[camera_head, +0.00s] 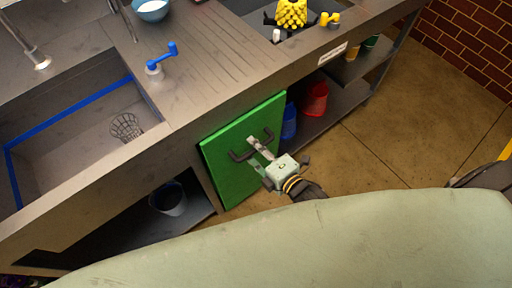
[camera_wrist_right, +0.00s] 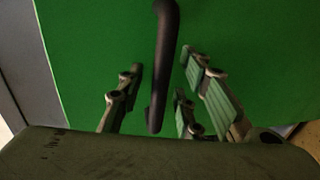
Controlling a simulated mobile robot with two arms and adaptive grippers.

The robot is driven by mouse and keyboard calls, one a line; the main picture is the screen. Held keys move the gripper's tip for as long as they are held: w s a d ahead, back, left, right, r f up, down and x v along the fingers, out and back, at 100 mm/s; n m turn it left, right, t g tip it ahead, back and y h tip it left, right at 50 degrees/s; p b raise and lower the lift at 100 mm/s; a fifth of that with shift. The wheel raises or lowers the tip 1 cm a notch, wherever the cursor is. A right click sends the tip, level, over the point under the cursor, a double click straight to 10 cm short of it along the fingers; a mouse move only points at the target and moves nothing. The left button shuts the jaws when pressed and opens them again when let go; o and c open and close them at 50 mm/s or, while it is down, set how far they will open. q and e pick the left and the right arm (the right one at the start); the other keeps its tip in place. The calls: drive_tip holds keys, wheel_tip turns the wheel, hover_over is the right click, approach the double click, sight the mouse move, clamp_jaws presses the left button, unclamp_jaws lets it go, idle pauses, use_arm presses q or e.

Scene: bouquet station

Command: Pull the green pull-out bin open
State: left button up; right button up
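The green pull-out bin (camera_head: 222,165) shows as a flat green front under the counter. I cannot tell whether it stands out from the counter. Its dark bar handle (camera_head: 240,156) is partly hidden by my right gripper (camera_head: 257,154). In the right wrist view, the green front (camera_wrist_right: 90,35) fills most of the picture and the handle (camera_wrist_right: 164,60) stands upright in it. My right gripper (camera_wrist_right: 160,90) is open, with fingers on both sides of the handle and visible gaps between. My left gripper is not in view.
A sink (camera_head: 75,145) lies left in the metal counter (camera_head: 215,95). A dark bucket (camera_head: 168,198) stands on the lower shelf left of the bin. Blue (camera_head: 289,122) and red (camera_head: 315,98) containers stand on the right shelf.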

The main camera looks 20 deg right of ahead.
drive_tip(key=shift+c, duration=0.7)
clamp_jaws()
